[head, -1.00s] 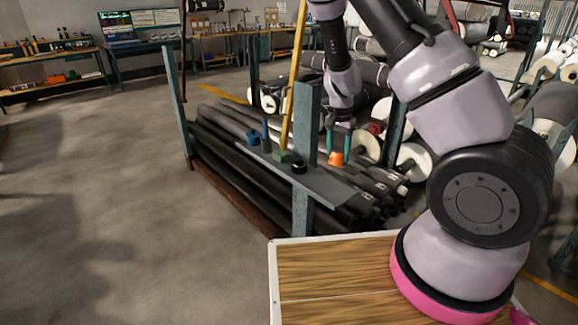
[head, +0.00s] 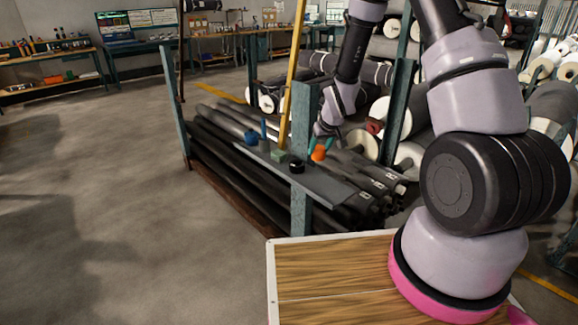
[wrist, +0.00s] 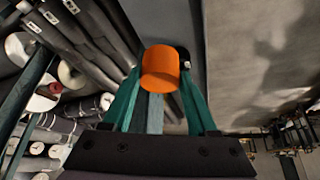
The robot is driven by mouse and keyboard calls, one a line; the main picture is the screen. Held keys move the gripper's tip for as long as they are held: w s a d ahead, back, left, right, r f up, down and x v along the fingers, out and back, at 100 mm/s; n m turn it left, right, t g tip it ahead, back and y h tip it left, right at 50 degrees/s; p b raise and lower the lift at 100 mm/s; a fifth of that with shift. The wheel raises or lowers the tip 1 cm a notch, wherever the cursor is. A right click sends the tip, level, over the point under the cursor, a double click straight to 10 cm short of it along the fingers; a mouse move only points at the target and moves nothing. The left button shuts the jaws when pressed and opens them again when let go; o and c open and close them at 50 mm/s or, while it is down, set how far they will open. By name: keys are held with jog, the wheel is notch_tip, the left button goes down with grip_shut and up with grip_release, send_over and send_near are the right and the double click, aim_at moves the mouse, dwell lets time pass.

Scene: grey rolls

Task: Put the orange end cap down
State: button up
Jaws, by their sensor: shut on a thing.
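The orange end cap (head: 319,153) is between the green fingers of my gripper (head: 320,146) in the head view. It also shows in the wrist view (wrist: 161,69), with a finger on each side. My gripper (wrist: 160,82) is shut on it. The cap is close to the grey shelf board (head: 326,185), near a post; I cannot tell whether it touches the board. A black round piece (head: 297,166) stands on the board next to it, partly hidden by the cap in the wrist view.
A blue piece (head: 251,138) and a green block (head: 279,155) with a yellow pole (head: 293,85) stand on the board. A blue-grey post (head: 302,150) rises close to my gripper. Dark rolls (head: 230,165) lie below. Floor at left is clear.

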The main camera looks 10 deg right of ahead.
notch_tip(320, 180, down, 10)
jog(key=shift+a+f, duration=0.1)
jog(key=shift+a, duration=0.05)
dwell(0.3)
jog(key=o, duration=1.1)
jog(key=shift+c, duration=0.2)
jog(key=s+d+r+m, duration=0.15)
jog(key=s+r, duration=0.25)
jog(key=r, duration=0.8)
jog(key=s+d+r+m+t, duration=0.15)
jog(key=s+r, duration=0.25)
jog(key=r, duration=0.7)
jog(key=s+d+r+g, duration=0.1)
jog(key=s+d+r, duration=0.25)
jog(key=r, duration=0.85)
jog(key=s+r+m, duration=0.1)
jog(key=s+r, duration=0.5)
jog(key=s, duration=0.3)
jog(key=s+r+m+t, duration=0.1)
jog(key=s+r+m, duration=0.1)
jog(key=s+r, duration=0.5)
jog(key=shift+s+a+r+m+y, duration=0.15)
jog(key=shift+s+a+m+y, duration=0.2)
jog(key=shift+s, duration=0.85)
